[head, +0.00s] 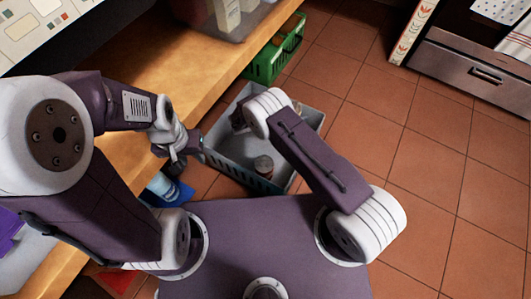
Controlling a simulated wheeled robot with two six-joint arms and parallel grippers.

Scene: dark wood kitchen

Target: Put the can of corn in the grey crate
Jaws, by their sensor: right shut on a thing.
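The grey crate (228,166) stands on the tiled floor in the middle of the head view, partly behind my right arm. A small can (263,166) with a pale top and a dark reddish side stands upright inside it; I cannot read its label. My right gripper (238,119) shows only as a dark part beside its white wrist, over the crate's far left part. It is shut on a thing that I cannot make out. My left gripper (180,154) is by the counter edge, left of the crate; its fingers are too unclear to tell their state.
A green crate (272,63) stands on the floor beyond the grey crate. A wooden counter (190,72) runs along the left, with a clear bin (240,22) on it. A blue-and-white container (163,187) is below my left gripper. An oven (480,70) is far right; the right-hand floor is free.

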